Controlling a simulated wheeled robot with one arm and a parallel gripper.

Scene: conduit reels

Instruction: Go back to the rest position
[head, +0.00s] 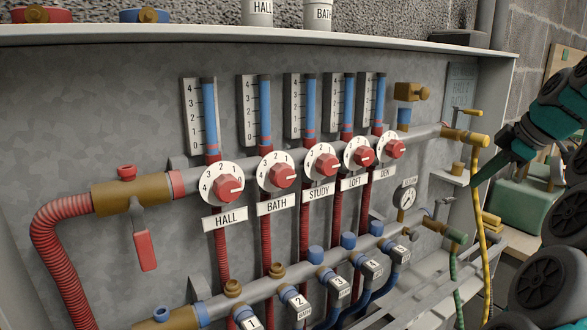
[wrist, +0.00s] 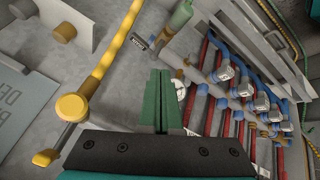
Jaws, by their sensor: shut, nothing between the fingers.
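My gripper (head: 482,176) is at the right of the head view, in front of the right end of the manifold panel. Its green fingers are together and empty; in the wrist view they (wrist: 160,78) show pressed side by side at the middle. The yellow hose (head: 484,230) hangs behind the fingertips in the head view, and I cannot tell how far off it is. In the wrist view the hose (wrist: 117,50) runs left of the fingers, apart from them. The pressure gauge (head: 405,197) is partly hidden by the fingers in the wrist view.
Red dials such as the HALL dial (head: 229,187) line the upper pipe. Numbered valves with blue caps, such as one (head: 316,254), line the lower pipe. A red lever (head: 145,250) hangs at left. A green box (head: 522,205) stands beyond my arm at right.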

